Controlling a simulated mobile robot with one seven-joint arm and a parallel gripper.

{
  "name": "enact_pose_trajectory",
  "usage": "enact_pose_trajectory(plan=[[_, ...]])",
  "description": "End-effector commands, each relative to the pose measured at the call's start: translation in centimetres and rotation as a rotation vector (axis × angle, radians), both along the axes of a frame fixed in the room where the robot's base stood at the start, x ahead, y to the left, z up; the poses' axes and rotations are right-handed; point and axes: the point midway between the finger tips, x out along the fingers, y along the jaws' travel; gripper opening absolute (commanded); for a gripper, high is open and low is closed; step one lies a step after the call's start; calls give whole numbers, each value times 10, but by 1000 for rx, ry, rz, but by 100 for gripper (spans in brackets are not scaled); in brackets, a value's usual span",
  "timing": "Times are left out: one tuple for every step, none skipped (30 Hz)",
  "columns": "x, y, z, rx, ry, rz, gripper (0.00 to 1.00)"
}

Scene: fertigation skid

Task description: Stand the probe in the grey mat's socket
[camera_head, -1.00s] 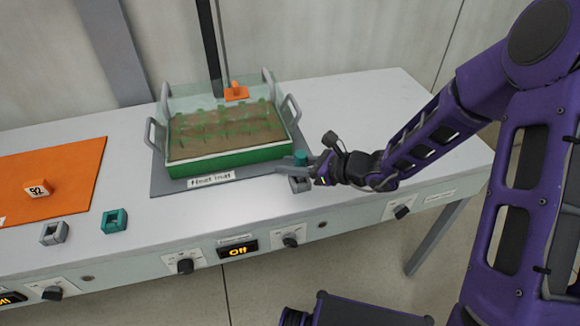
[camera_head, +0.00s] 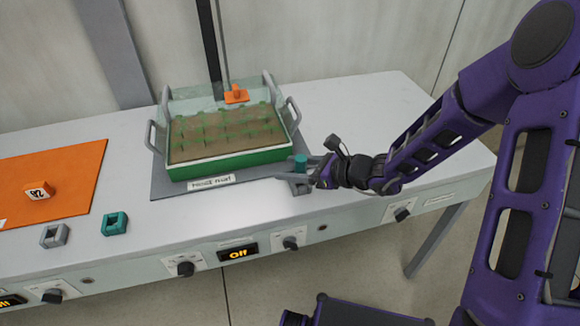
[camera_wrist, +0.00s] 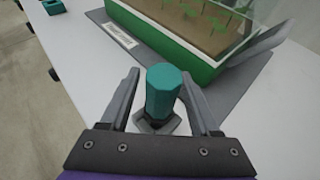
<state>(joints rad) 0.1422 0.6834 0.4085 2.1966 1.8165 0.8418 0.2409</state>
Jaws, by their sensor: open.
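The probe, a teal faceted cylinder (camera_wrist: 163,92), stands upright between my fingers in the wrist view; its top also shows in the head view (camera_head: 301,161). Its lower end meets a grey square socket (camera_wrist: 158,125) at the front right corner of the grey mat (camera_head: 168,188); how deep it sits is hidden. My gripper (camera_wrist: 160,88) is open, one finger on each side of the probe, with a visible gap to each. In the head view my gripper (camera_head: 291,178) is low at that corner and covers most of the socket.
A green-sided tray (camera_head: 230,163) of seedlings with grey handles stands on the mat, close to my fingers. A grey socket block (camera_head: 54,236) and a teal one (camera_head: 115,223) are near the front edge.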

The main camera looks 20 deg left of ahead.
Motion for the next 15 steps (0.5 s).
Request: enact_pose_trajectory(plan=[[0,-9,5,-2,-2,-6,63],[-1,-15,7,-1,-1,-7,63],[-4,-22,11,-1,0,-6,63],[-5,-29,13,-2,-1,-8,63],[-6,-35,16,-2,-2,-8,63],[-8,-43,20,-1,-1,-7,63],[-10,-49,22,-2,-1,-8,63],[-11,-55,25,-2,-1,-7,63],[-13,-63,28,-1,-1,-8,63],[-14,-69,30,-2,0,-7,63],[-16,-73,32,-2,0,-6,63],[-18,-79,35,-1,-1,-6,63],[-18,-84,36,-1,-1,-6,63],[-19,-88,38,-2,-1,-6,63],[-21,-92,39,-2,0,-5,63]])
